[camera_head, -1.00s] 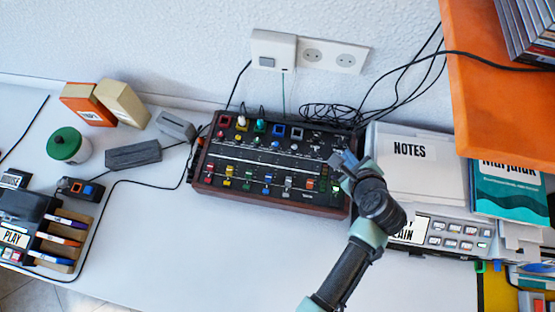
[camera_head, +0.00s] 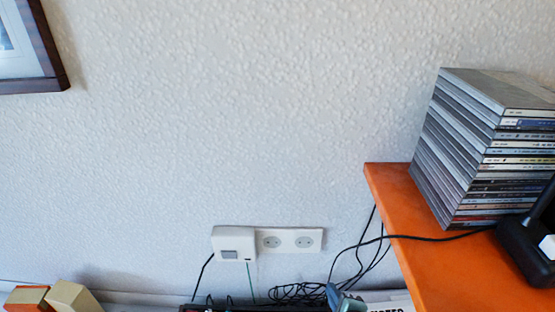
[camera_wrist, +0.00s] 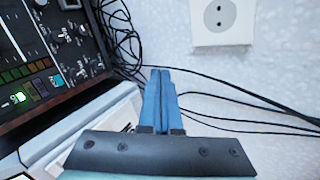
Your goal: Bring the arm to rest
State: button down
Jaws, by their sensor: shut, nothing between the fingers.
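My gripper (camera_wrist: 160,74) shows in the wrist view with its two blue fingers together and nothing between them. The fingers point toward the wall, over black cables and beside the mixer (camera_wrist: 45,55). In the head view only the end of my gripper (camera_head: 336,293) shows at the bottom edge. The rest of my arm is out of that view.
An orange shelf (camera_head: 440,265) with a stack of disc cases (camera_head: 485,150) stands at the right. A wall socket (camera_head: 290,240) and a white switch box (camera_head: 233,243) are on the wall. Black cables (camera_head: 300,291) hang below. The upper wall is clear apart from a picture frame (camera_head: 55,45).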

jog(key=w+a+r+n+t, duration=0.2)
jog(key=r+n, duration=0.1)
jog(key=r, duration=0.7)
jog(key=w+a+r+n+t+h, duration=0.1)
jog(key=r+n+t, duration=0.25)
jog(key=r, duration=0.75)
jog(key=w+a+r+n+t, duration=0.2)
jog(key=r+n, duration=0.2)
jog(key=r, duration=0.6)
jog(key=s+a+r+n+t, duration=0.2)
jog(key=s+r, duration=0.3)
jog(key=r, duration=0.4)
jog(key=s+a+r+n+t, duration=0.2)
jog(key=s+r+n, duration=0.3)
jog(key=r, duration=0.4)
jog(key=s+a+r+n+t, duration=0.2)
jog(key=s+r, duration=0.4)
jog(key=r, duration=0.4)
jog(key=n+t, duration=0.1)
jog(key=t, duration=0.1)
jog(key=shift+s+a+t, duration=0.15)
jog(key=shift+s+t, duration=0.1)
jog(key=shift+t, duration=0.1)
